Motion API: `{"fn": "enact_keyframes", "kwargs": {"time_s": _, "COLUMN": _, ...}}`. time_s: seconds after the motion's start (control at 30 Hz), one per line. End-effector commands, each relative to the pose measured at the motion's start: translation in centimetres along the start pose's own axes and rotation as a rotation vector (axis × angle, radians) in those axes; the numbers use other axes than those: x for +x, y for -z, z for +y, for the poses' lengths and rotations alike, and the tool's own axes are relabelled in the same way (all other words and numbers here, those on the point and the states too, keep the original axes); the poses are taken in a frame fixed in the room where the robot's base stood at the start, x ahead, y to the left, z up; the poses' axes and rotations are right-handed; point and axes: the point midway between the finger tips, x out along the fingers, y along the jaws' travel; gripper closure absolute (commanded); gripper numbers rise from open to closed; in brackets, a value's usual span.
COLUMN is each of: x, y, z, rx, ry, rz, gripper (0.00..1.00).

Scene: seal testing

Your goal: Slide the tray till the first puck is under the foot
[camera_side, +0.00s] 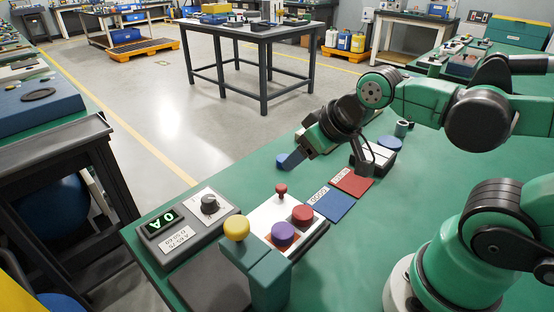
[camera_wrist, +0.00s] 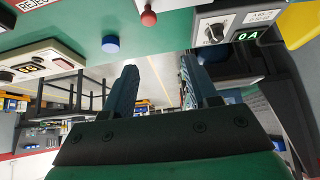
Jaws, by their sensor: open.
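The white tray (camera_side: 265,217) lies on the green bench in the side view, with a purple puck (camera_side: 283,234) near its front and a red puck (camera_side: 302,214) behind it. A small red ball handle (camera_side: 281,189) stands at its far end, and the ball also shows in the wrist view (camera_wrist: 148,18). The green press (camera_side: 270,282) with a yellow knob (camera_side: 236,228) stands at the near end; its foot is hidden. My gripper (camera_side: 291,160) is in the air beyond the handle, apart from it. Its fingers (camera_wrist: 160,80) are open and empty in the wrist view.
A blue disc (camera_wrist: 110,44) lies on the bench near my gripper. A dial box (camera_side: 208,206) and display (camera_side: 166,222) stand left of the tray. Blue (camera_side: 333,203) and red (camera_side: 352,183) mats lie to its right. Another blue disc (camera_side: 390,143) is farther back.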

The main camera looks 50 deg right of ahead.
Motion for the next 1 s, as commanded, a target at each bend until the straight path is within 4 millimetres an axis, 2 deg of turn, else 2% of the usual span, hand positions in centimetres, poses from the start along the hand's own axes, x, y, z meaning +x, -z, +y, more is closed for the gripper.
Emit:
{"fn": "enact_keyframes", "kwargs": {"time_s": 0.03, "x": 0.0, "y": 0.0, "z": 0.0, "rx": 0.000, "ry": 0.000, "rz": 0.000, "gripper": 0.47}}
{"fn": "enact_keyframes", "kwargs": {"time_s": 0.07, "x": 0.0, "y": 0.0, "z": 0.0, "rx": 0.000, "ry": 0.000, "rz": 0.000, "gripper": 0.39}}
{"fn": "enact_keyframes", "kwargs": {"time_s": 0.2, "x": 0.1, "y": 0.3, "z": 0.1, "rx": 0.036, "ry": -0.002, "rz": -0.029, "gripper": 0.38}}
{"fn": "enact_keyframes", "kwargs": {"time_s": 0.33, "x": 0.7, "y": 1.0, "z": 0.2, "rx": 0.162, "ry": -0.015, "rz": -0.129, "gripper": 0.38}}
{"fn": "enact_keyframes", "kwargs": {"time_s": 0.5, "x": 2.7, "y": 2.0, "z": 0.6, "rx": 0.406, "ry": -0.073, "rz": -0.321, "gripper": 0.38}}
{"fn": "enact_keyframes", "kwargs": {"time_s": 0.7, "x": 5.4, "y": 2.2, "z": 1.1, "rx": 0.644, "ry": -0.176, "rz": -0.503, "gripper": 0.38}}
{"fn": "enact_keyframes", "kwargs": {"time_s": 1.0, "x": 7.3, "y": 1.7, "z": 1.3, "rx": 0.762, "ry": -0.246, "rz": -0.591, "gripper": 0.38}}
